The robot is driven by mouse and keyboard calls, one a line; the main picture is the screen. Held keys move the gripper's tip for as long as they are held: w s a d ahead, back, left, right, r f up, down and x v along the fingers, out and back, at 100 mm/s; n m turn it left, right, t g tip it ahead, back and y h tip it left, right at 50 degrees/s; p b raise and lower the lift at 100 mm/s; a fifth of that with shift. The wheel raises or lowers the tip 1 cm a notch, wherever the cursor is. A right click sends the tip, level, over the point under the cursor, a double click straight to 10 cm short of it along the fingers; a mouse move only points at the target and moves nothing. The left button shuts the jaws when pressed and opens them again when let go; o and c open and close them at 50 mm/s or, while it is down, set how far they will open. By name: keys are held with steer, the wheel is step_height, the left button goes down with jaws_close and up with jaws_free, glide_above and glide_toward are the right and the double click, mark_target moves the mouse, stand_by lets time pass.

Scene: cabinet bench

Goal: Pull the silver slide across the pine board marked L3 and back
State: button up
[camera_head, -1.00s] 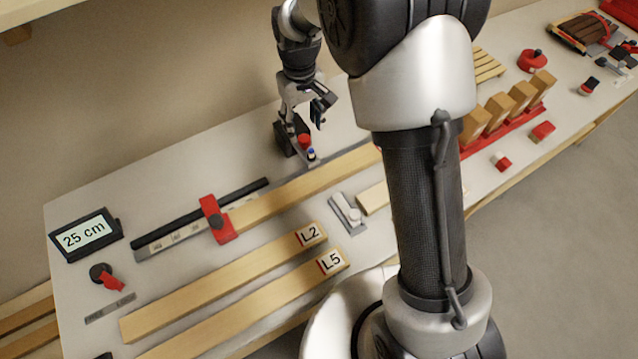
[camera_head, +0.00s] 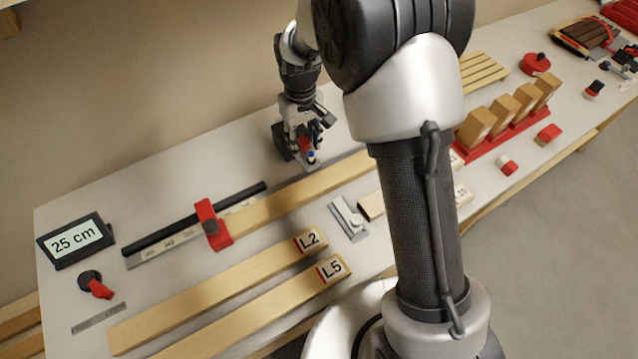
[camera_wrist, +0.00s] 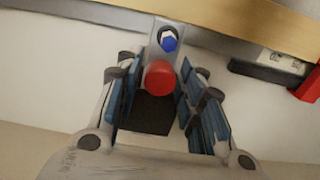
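The silver slide (camera_wrist: 165,32) carries a red ball knob (camera_wrist: 158,77) and a blue-topped fitting (camera_wrist: 169,43). Its front end lies close to the long edge of a pine board (camera_wrist: 225,20); I cannot tell whether they touch. In the head view this board (camera_head: 290,195) lies along a rail, its right end behind my arm. I see no L3 mark on it. My gripper (camera_wrist: 160,95) is open, with blue-padded fingers on either side of the knob, apart from it. In the head view my gripper (camera_head: 308,140) is down over the slide and partly hides it.
A red stop (camera_head: 212,224) on the rail meets the board's left end. A display (camera_head: 76,239) reads 25 cm. Boards marked L2 (camera_head: 225,287) and L5 (camera_head: 250,315) lie in front. A grey latch-like fixture (camera_head: 348,220) and red block rack (camera_head: 505,130) stand rightward.

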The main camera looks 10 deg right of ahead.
steer(key=c, duration=0.5)
steer(key=b, duration=0.1)
glide_above(322, 184)
stand_by(1.3)
steer(key=shift+s, duration=0.1)
steer(key=shift+w+a+p, duration=0.4)
steer(key=shift+w+a, duration=0.2)
steer(key=shift+w, duration=0.8)
steer(key=shift+w+a+p, duration=0.35)
steer(key=shift+w+a, duration=0.2)
steer(key=shift+w, duration=0.8)
steer(key=shift+w+a+p, duration=0.4)
steer(key=shift+w+a, duration=0.2)
steer(key=shift+w, duration=0.8)
steer(key=o, duration=0.9)
steer(key=shift+o, duration=0.2)
steer(key=shift+r, duration=0.1)
